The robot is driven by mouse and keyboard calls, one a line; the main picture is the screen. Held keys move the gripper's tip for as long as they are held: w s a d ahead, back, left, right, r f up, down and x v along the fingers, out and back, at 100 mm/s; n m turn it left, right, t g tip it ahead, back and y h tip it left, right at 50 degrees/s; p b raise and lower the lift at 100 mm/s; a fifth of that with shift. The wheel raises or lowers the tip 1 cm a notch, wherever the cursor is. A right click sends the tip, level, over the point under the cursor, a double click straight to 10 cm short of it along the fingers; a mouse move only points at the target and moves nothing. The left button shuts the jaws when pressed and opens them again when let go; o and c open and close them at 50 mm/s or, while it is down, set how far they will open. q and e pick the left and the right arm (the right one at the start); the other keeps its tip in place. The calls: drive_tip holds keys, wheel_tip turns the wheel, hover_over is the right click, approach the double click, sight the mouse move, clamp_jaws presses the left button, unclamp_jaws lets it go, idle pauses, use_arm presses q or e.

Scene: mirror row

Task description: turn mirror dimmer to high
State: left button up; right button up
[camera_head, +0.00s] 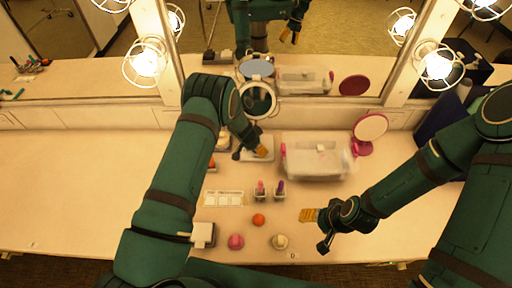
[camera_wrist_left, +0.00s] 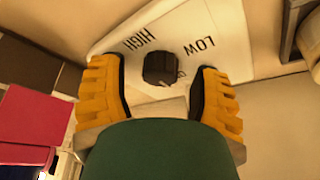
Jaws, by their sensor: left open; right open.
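The mirror dimmer is a white plate (camera_wrist_left: 215,25) with a dark knob (camera_wrist_left: 160,68) in the left wrist view. HIGH is printed to the knob's left and LOW to its right; a third label is partly hidden. I cannot tell which label the knob points at. My left gripper (camera_wrist_left: 160,100) is open, with its yellow fingers apart on either side of the knob; contact is not visible. In the head view my left gripper (camera_head: 256,151) is over the pale plate (camera_head: 267,143) below the round mirror. My right gripper (camera_head: 311,216) is open and empty above the counter's front.
A clear bin (camera_head: 316,163) and a pink-framed mirror (camera_head: 370,128) stand to the right. A palette (camera_head: 223,198), lipsticks (camera_head: 260,187) and an orange ball (camera_head: 258,220) lie in front. Bulbs in wire cages (camera_head: 146,63) line the wall mirror. The counter's left side is clear.

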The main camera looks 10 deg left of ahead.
use_arm(q)
drive_tip(key=shift+f, duration=0.15)
clamp_jaws()
